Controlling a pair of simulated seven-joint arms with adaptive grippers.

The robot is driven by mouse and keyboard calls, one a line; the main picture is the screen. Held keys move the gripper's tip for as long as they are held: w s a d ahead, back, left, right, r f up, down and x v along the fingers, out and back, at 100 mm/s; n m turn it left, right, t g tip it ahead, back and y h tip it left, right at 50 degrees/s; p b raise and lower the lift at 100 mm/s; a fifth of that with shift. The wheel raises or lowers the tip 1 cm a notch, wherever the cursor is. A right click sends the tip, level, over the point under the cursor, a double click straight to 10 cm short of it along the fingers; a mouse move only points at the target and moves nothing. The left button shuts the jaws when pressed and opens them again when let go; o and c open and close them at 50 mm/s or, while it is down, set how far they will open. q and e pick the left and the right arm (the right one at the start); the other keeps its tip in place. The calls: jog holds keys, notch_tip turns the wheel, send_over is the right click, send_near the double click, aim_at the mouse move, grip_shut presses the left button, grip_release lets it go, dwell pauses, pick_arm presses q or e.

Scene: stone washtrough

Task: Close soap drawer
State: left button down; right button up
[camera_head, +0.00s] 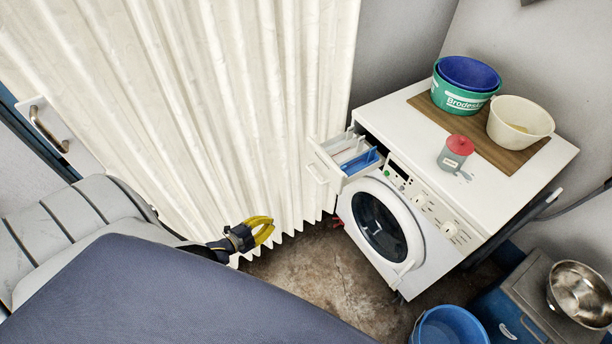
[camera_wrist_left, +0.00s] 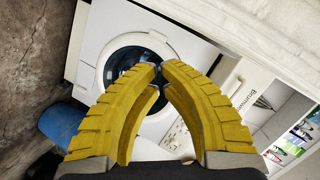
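The soap drawer (camera_head: 343,158) is pulled out from the upper left front of the white washing machine (camera_head: 420,215). Its open top shows white compartments and a blue insert. My left gripper (camera_head: 268,230) has yellow fingers and is left of and below the drawer in the head view, apart from it and in front of the curtain. In the left wrist view the fingertips (camera_wrist_left: 161,70) come together with nothing between them. The machine's round door (camera_wrist_left: 128,66) shows behind them, and white parts with print and coloured labels lie at the right. My right gripper is not in view.
A pleated cream curtain (camera_head: 200,110) hangs left of the machine. On the machine top are a wooden board (camera_head: 480,140), stacked tubs (camera_head: 463,85), a white bowl (camera_head: 515,125) and a red-lidded cup (camera_head: 455,155). A blue bucket (camera_head: 450,328) stands on the floor.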

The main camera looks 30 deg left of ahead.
pick_arm(q)
jog(key=w+d+r+m+t+h, duration=0.1)
jog(key=d+r+m+t+h, duration=0.1)
jog(key=r+m, duration=0.35)
jog(key=w+d+r+m+t+h, duration=0.1)
jog(key=d+r+m+t+h, duration=0.15)
jog(key=r, duration=0.65)
jog(key=x, duration=1.4)
jog(key=shift+r, duration=0.2)
jog(key=shift+a, duration=0.1)
